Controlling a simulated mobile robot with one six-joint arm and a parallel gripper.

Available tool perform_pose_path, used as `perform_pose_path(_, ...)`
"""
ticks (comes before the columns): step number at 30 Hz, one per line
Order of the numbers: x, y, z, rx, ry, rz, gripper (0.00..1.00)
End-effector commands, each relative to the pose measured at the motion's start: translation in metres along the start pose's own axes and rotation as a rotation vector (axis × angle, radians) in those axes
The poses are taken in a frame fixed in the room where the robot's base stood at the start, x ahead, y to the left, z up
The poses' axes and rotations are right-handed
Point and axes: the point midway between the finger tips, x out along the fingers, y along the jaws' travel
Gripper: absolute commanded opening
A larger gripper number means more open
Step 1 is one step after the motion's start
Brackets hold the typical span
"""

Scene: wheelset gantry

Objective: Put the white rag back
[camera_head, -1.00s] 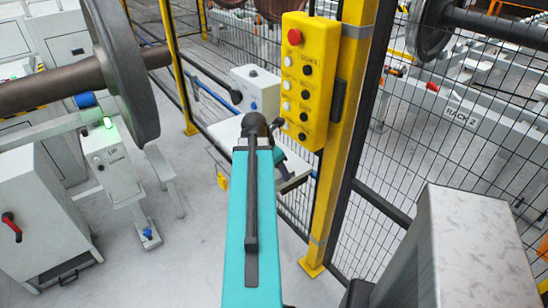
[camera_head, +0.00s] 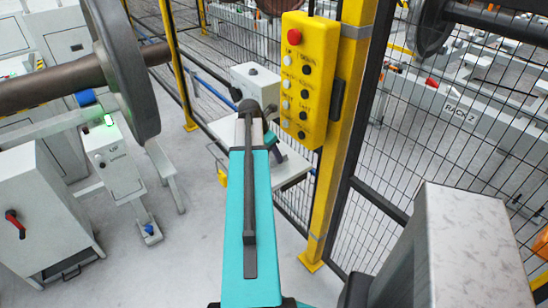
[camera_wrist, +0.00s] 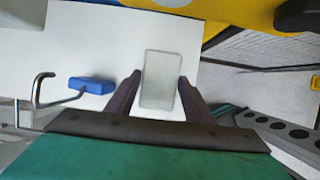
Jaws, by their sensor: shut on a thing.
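The white rag (camera_wrist: 161,80) shows in the wrist view as a pale grey-white rectangular piece between the two dark fingers of my gripper (camera_wrist: 158,90). My gripper is shut on it. Below it in that view is a plain white surface (camera_wrist: 75,50); I cannot tell whether the rag touches it.
A blue piece (camera_wrist: 92,85) and a bent metal hook (camera_wrist: 42,90) lie left of the rag in the wrist view. A yellow button box (camera_head: 308,80) hangs on the yellow post, close right of my arm. A white control box (camera_head: 257,88) stands behind the shelf.

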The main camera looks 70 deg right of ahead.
Motion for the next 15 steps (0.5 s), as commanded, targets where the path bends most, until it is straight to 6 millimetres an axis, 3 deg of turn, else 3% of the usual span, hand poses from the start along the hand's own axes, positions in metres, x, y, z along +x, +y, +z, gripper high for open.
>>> perform_pose_path(15,0.006,0.0003,-0.0028,0.0,0.001,-0.001,0.3)
